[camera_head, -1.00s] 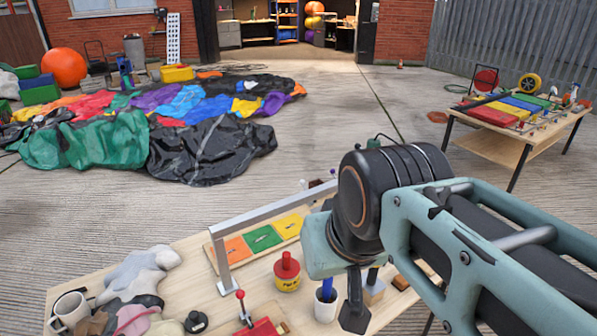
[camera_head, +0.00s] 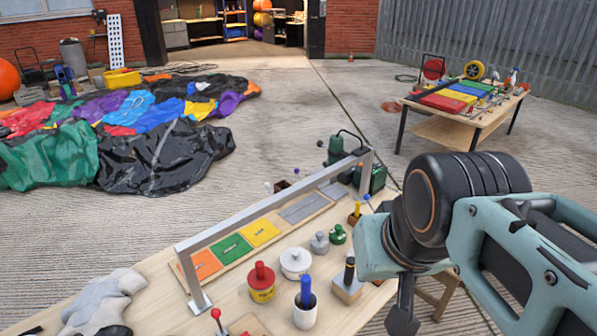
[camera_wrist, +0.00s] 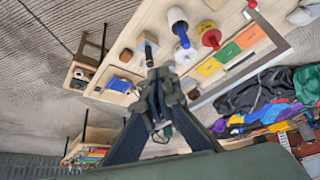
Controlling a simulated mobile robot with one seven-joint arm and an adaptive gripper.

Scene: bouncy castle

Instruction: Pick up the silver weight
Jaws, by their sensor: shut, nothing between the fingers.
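The silver weight (camera_head: 319,242) is a small grey knobbed piece on the wooden table. It stands between a white weight (camera_head: 295,263) and a green weight (camera_head: 338,235), with a red-topped yellow weight (camera_head: 262,282) nearer the left. My gripper (camera_head: 403,318) hangs to the right of the weights, past the table's right edge in the picture, apart from the silver weight. In the wrist view my gripper (camera_wrist: 165,80) points at the table, its fingers together and empty. I cannot make out the silver weight there.
A metal bar frame (camera_head: 280,208) rises over coloured plates behind the weights. A cup with a blue handle (camera_head: 305,305) and a wooden block with a black-handled tool (camera_head: 348,278) stand nearby. Crumpled inflatable fabric (camera_head: 165,155) and a second table (camera_head: 450,132) lie beyond.

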